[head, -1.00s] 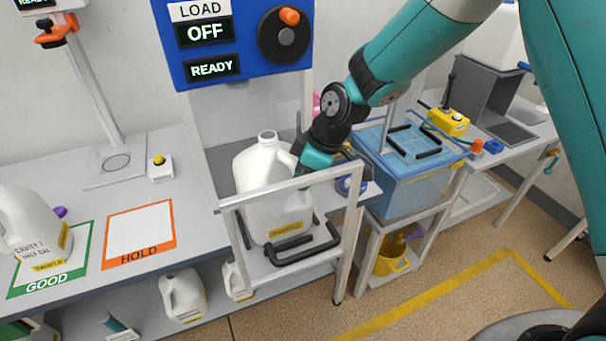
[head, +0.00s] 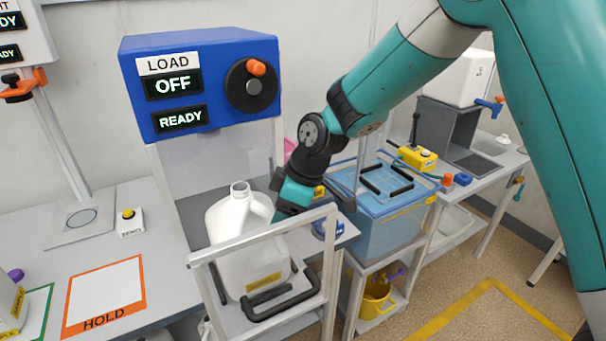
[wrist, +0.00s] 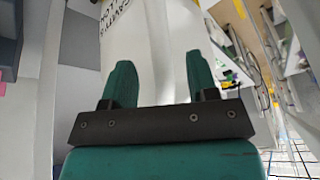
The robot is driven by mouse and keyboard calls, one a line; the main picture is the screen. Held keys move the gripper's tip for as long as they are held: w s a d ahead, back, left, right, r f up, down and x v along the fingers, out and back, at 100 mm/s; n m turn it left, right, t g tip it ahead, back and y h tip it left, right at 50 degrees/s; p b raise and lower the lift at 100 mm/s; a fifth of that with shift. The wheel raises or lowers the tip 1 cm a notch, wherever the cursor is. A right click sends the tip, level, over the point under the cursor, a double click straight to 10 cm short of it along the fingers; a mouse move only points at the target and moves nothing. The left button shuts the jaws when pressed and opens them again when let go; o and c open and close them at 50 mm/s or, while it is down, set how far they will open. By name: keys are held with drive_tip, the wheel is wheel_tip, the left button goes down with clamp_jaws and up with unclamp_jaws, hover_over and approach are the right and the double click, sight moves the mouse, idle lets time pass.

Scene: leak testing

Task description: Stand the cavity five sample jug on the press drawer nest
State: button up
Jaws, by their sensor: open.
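The white sample jug (head: 240,247) stands upright, uncapped, inside the press drawer (head: 307,297) in the head view. A yellow label shows low on its side, and its cavity marking is not readable there. The black nest rails (head: 268,309) show at its foot; whether it is fully seated between them I cannot tell. My gripper (head: 284,212) is at the jug's upper right, by the handle. In the wrist view the two teal fingers (wrist: 158,85) are apart, with the white jug (wrist: 150,40) and its partly cut-off black lettering between and beyond them.
The blue press head (head: 205,85) reads OFF and READY above the drawer. A blue water tank (head: 395,220) stands to the right. An orange-framed HOLD mat (head: 105,295) is clear on the left bench. The drawer's grey front frame rises close below my gripper.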

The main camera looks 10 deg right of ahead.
drive_tip(key=w+b+v, duration=0.1)
drive_tip(key=b+v, duration=0.1)
drive_tip(key=v, duration=1.1)
drive_tip(key=s+d+f+m, duration=0.1)
drive_tip(key=s+m, duration=0.6)
drive_tip(key=s, duration=1.7)
drive_tip(key=shift+s+d+f+g, duration=0.4)
drive_tip(key=shift+d, duration=0.15)
